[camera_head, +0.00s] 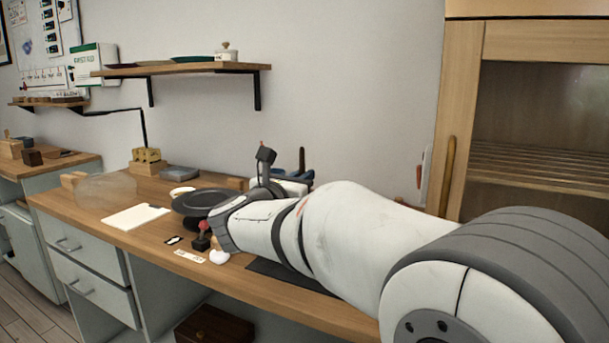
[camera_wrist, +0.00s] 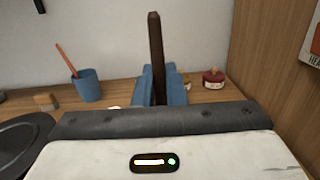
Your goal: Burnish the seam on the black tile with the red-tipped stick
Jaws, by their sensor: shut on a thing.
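My gripper (camera_wrist: 160,86) has blue fingers shut on a dark brown stick (camera_wrist: 155,55), which stands upright between them. No red tip shows on the visible part of the stick; its lower end is hidden. In the head view, my gripper (camera_head: 291,174) is beyond my arm near the back wall, partly hidden. The black tile with the seam is not clearly seen in either view. A small black-and-white piece (camera_head: 173,240) lies near the bench's front edge, too small to make out.
A dark plate (camera_head: 190,207) and a white sheet (camera_head: 135,217) lie on the bench. A blue cup (camera_wrist: 87,90) holds an orange-red stick (camera_wrist: 66,60). A red-topped jar (camera_wrist: 213,80) stands right of my gripper. A wooden cabinet (camera_head: 459,110) bounds the right.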

